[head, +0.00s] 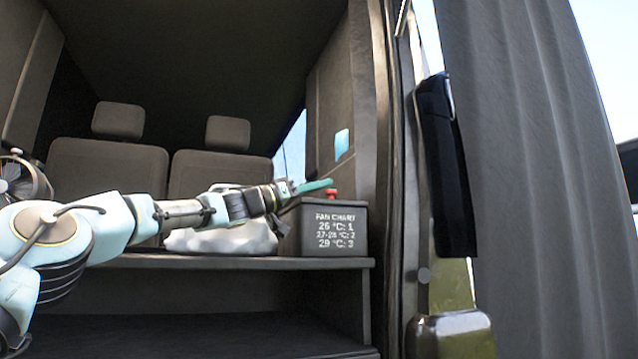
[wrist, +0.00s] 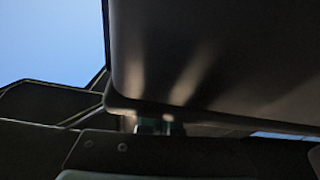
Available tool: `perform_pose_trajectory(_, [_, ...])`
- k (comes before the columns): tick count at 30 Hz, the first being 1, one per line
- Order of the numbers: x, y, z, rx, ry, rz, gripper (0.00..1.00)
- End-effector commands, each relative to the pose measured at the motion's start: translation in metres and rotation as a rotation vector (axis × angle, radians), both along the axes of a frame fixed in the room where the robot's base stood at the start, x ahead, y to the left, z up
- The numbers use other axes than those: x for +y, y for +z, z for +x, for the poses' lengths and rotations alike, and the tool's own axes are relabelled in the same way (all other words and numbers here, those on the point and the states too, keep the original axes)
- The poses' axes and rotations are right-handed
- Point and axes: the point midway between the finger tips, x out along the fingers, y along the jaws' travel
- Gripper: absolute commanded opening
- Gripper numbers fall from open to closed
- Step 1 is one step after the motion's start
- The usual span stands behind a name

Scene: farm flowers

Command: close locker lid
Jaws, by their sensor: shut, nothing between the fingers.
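The locker appears to be the dark grey box (head: 293,237) lettered "FAN CHART" at the right end of the shelf. A red piece (head: 331,193) shows at its top. Its lid is not clearly distinguishable in the head view. My gripper (head: 318,186), with teal fingers, reaches in from the left and is at the box's top, close to the red piece. It is shut and empty. In the wrist view, a large dark panel with a rounded corner (wrist: 215,55) fills the upper right, just beyond my fingertips (wrist: 160,127). I cannot tell whether they touch it.
A white bag-like bundle (head: 222,239) lies on the shelf (head: 200,261) left of the box, below my arm. Two seats (head: 108,165) stand behind. The van's door frame (head: 390,170) and a grey curtain (head: 540,170) bound the right side. The lower compartment looks empty.

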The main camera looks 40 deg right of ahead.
Motion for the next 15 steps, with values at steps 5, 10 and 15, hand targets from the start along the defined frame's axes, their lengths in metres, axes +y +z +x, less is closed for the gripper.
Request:
perform_pose_trajectory(5, [0.0007,-0.009,-0.0004,0.003,0.0,0.001,0.0])
perform_pose_trajectory(10, [0.0002,-0.0123,-0.0009,0.002,0.0,0.002,0.0])
perform_pose_trajectory(15, [-0.0003,-0.014,-0.0008,0.002,-0.001,0.004,0.0])
